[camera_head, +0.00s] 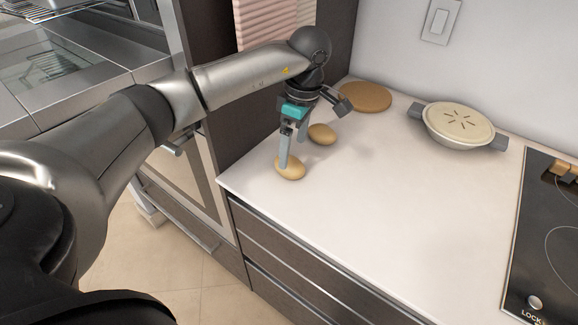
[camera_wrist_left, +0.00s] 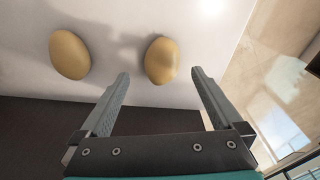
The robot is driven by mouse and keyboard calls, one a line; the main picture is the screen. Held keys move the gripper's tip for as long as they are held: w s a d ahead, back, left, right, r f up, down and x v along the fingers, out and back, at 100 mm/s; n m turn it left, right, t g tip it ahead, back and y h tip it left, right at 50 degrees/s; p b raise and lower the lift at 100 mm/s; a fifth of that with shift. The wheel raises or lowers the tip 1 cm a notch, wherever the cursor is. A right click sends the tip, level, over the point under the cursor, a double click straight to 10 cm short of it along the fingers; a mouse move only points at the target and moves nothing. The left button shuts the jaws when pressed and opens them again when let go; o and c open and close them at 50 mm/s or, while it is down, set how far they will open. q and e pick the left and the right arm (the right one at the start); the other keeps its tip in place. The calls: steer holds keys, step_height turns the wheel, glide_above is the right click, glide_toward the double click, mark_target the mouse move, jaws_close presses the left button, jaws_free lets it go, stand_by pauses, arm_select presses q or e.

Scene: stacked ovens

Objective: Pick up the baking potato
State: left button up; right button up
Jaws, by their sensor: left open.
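Two tan, oval potatoes lie on the white counter (camera_head: 400,180) near its left end. The nearer potato (camera_head: 291,171) is close to the front edge, and the other potato (camera_head: 322,134) lies farther back. My left gripper (camera_head: 290,162) is open and points down over the nearer potato, one finger partly covering it in the head view. In the left wrist view the nearer potato (camera_wrist_left: 161,60) shows just beyond and between the open fingertips (camera_wrist_left: 160,74). The other potato (camera_wrist_left: 70,54) is off to the left, outside the fingers. Whether a finger touches the potato, I cannot tell. My right gripper is not in view.
A round brown board (camera_head: 366,97) lies behind the potatoes. A lidded pot (camera_head: 458,122) stands farther right, and a black cooktop (camera_head: 545,240) is at the right edge. A dark oven cabinet (camera_head: 215,85) rises left of the counter. The counter's middle is clear.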

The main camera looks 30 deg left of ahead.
mark_target(290, 158)
arm_select(q)
steer(key=f, duration=0.5)
steer(key=shift+s+a+b, duration=0.15)
steer(key=shift+a+b, duration=0.15)
steer(key=shift+a, duration=0.05)
steer(key=shift+c, duration=0.2)
steer(key=c, duration=1.5)
